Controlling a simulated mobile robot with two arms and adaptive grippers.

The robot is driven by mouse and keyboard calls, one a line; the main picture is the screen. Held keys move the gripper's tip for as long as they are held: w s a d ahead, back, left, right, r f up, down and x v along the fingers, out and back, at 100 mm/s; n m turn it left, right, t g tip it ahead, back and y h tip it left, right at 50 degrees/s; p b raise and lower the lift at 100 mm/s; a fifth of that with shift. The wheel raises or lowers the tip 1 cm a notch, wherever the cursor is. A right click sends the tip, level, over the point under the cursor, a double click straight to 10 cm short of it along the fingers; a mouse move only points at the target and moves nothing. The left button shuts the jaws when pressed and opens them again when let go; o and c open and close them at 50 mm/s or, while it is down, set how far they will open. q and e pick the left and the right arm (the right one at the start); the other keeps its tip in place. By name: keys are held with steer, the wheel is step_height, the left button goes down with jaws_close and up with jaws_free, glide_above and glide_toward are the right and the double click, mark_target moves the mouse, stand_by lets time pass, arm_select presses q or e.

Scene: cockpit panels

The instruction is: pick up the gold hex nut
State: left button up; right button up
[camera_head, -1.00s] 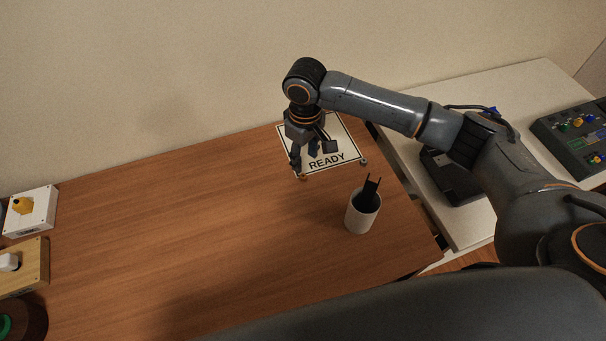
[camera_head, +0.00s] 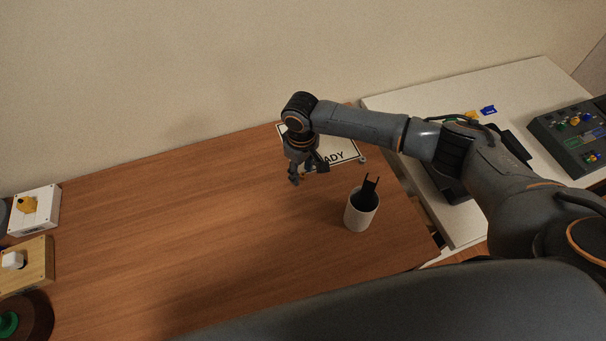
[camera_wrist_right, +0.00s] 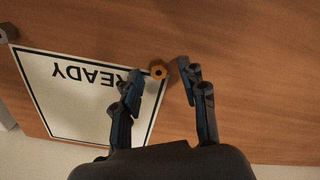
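The gold hex nut (camera_wrist_right: 158,71) lies on the wooden table at the corner of the white READY mat (camera_wrist_right: 62,100), as the right wrist view shows. My right gripper (camera_wrist_right: 162,76) is open, with one fingertip on each side of the nut in that view. The fingers do not visibly touch it, and the height gap cannot be judged. In the head view my right gripper (camera_head: 301,177) points down at the front left of the mat (camera_head: 345,151) and mostly hides the nut. My left gripper is not in view.
A white cup (camera_head: 360,213) holding a dark forked item stands to the right of the gripper. A small grey nut (camera_head: 362,160) lies at the mat's right corner. Panels with a yellow knob (camera_head: 27,205) and white knob (camera_head: 12,260) sit far left. The table's middle is clear.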

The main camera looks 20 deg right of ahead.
jaws_close()
steer(key=shift+r, duration=0.1)
